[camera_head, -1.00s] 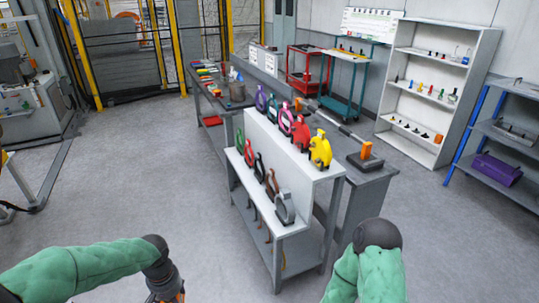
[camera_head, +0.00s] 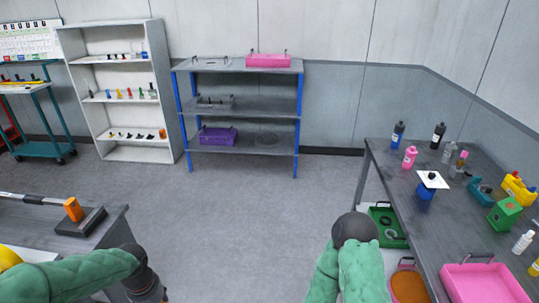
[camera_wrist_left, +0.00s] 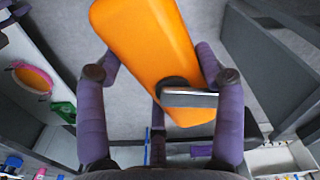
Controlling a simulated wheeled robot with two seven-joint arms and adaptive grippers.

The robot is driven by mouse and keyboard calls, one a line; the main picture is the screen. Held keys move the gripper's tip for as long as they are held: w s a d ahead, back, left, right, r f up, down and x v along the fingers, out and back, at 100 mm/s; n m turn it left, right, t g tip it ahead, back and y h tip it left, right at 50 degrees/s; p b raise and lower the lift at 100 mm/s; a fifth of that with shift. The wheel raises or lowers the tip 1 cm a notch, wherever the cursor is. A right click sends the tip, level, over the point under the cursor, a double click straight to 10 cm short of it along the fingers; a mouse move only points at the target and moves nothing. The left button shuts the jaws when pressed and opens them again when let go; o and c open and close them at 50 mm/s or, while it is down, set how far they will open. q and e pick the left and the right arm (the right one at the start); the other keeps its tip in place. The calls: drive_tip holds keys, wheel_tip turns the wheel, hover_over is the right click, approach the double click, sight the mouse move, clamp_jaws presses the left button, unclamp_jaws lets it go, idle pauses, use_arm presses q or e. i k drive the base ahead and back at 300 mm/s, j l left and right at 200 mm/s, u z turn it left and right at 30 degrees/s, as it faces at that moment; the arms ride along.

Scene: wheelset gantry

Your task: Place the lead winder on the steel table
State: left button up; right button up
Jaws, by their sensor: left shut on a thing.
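My left gripper (camera_wrist_left: 165,75) is shut on an orange, rounded block with a black knob and a silver bar, which looks like the lead winder (camera_wrist_left: 145,35). The purple fingers are on both sides of it, and it is held above the floor. In the head view my left arm comes in at the bottom left, and its gripper and load are below the picture. My right arm is at the bottom middle, with its gripper out of view. A grey metal-topped table (camera_head: 400,190) stands at the right, and another grey table (camera_head: 30,220) at the left. I cannot tell which is the steel table.
The right table carries bottles, a pink tray (camera_head: 485,283) and a green box (camera_head: 504,213). A blue-post shelf (camera_head: 240,105) and a white shelf (camera_head: 108,118) stand at the back. The floor between is clear.

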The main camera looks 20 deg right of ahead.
sight(442, 231)
drive_tip(key=i+l+z, duration=0.2)
drive_tip(key=i+z, duration=0.2)
drive_tip(key=i+l+z, duration=0.1)
drive_tip(key=i+z, duration=0.7)
drive_tip(key=i+j+z, duration=0.1)
drive_tip(key=i+z, duration=0.15)
drive_tip(key=z, duration=0.15)
drive_tip(key=i+z, duration=0.2)
drive_tip(key=z, duration=0.25)
drive_tip(key=i+j+z, duration=0.2)
drive_tip(key=z, duration=0.3)
drive_tip(key=i+j+z, duration=0.15)
drive_tip(key=z, duration=0.3)
drive_tip(key=i+j+z, duration=0.1)
drive_tip(key=j+z, duration=0.2)
drive_tip(key=z, duration=0.15)
drive_tip(key=i+j+z, duration=0.15)
drive_tip(key=j+z, duration=0.3)
drive_tip(key=i+j+z, duration=0.1)
drive_tip(key=j+z, duration=0.85)
